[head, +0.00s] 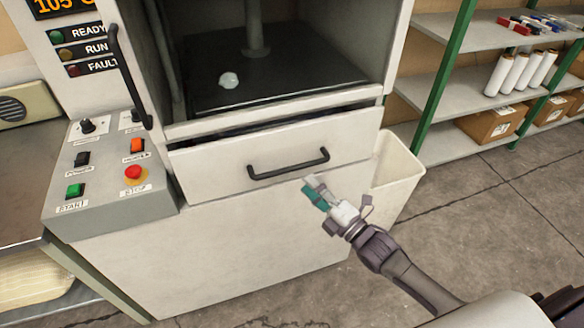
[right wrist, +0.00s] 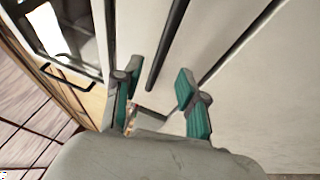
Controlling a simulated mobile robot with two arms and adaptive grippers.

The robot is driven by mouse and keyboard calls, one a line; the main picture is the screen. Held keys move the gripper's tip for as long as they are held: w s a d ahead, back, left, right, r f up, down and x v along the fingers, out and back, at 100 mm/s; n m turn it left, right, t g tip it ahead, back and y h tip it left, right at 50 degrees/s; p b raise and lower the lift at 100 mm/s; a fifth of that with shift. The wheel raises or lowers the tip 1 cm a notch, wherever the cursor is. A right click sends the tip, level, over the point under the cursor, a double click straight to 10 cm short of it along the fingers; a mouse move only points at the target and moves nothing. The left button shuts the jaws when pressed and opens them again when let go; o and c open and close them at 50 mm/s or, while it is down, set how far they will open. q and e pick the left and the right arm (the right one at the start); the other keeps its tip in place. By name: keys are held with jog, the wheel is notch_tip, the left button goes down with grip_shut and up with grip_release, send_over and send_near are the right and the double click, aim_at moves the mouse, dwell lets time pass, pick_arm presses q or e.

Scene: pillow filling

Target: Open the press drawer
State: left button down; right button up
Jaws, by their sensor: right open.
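The press drawer (head: 220,170) has a cream front under the press chamber, with a dark gap along its top edge. Its black bar handle (head: 290,166) runs across the front. My right gripper (head: 314,188) is open and empty, just below the handle's right end. In the right wrist view, the teal-padded fingers (right wrist: 158,82) are spread, and the dark handle bar (right wrist: 169,45) appears between and beyond them, apparently apart from both pads. How far the bar is from the fingertips is hard to tell. My left gripper is out of view.
A control panel (head: 105,165) with buttons is left of the drawer. A cream bin (head: 400,175) stands close right of the drawer. Shelves (head: 455,70) are farther right; the floor (head: 490,220) before them is clear.

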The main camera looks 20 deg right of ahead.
aim_at(291, 167)
jog(key=x, duration=0.7)
jog(key=shift+w+a, duration=0.1)
jog(key=shift+w, duration=0.05)
grip_shut()
